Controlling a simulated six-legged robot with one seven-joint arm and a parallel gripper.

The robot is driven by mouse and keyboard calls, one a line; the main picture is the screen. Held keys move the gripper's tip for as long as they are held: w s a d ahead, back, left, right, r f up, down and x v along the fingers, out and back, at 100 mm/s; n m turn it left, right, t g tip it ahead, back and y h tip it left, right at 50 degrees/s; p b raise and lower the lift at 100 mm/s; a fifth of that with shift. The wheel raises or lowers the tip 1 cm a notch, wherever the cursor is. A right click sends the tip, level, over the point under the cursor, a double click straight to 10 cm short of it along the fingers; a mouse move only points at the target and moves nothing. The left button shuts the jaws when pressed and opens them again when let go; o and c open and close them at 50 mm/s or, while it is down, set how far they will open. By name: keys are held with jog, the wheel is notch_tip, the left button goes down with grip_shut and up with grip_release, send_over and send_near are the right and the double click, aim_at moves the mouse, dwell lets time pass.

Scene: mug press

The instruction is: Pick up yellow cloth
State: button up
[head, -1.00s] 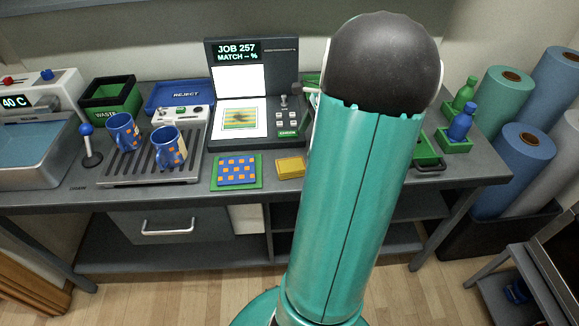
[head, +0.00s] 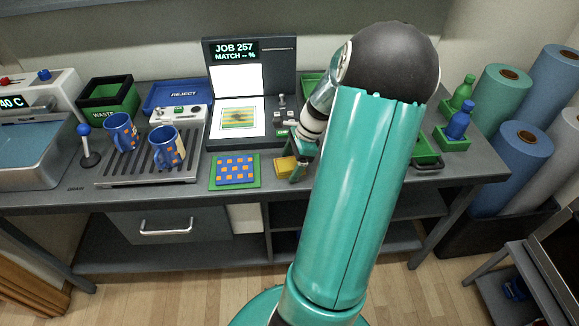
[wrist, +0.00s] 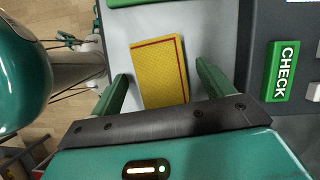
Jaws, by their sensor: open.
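The yellow cloth (wrist: 160,72) is a small flat rectangle with a thin red border line. It lies on the grey bench top, and in the head view (head: 285,167) it is near the front edge, right of the blue and orange patterned piece. My gripper (wrist: 165,88) is open, with one green finger on each side of the cloth in the wrist view. The fingers appear apart from the cloth. In the head view my gripper (head: 297,168) is at the cloth's right side and partly covers it.
The press station (head: 252,140) with screen and buttons stands just behind the cloth. The patterned piece on its green mat (head: 214,184) lies close on the left. Two blue mugs (head: 166,148) stand on a slatted tray further left. Green trays and bottles (head: 458,123) are at right.

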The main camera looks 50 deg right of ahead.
aim_at(285, 164)
jog(key=c, duration=1.1)
jog(key=shift+o, duration=0.2)
jog(key=shift+r, duration=0.1)
jog(key=shift+r, duration=0.5)
notch_tip(285, 164, up, 2)
jog(key=shift+r, duration=0.2)
jog(key=s+a+r, duration=0.6)
jog(key=a+r, duration=0.3)
jog(key=a, duration=0.3)
jog(key=shift+a+r, duration=0.25)
jog(key=shift+a, duration=0.05)
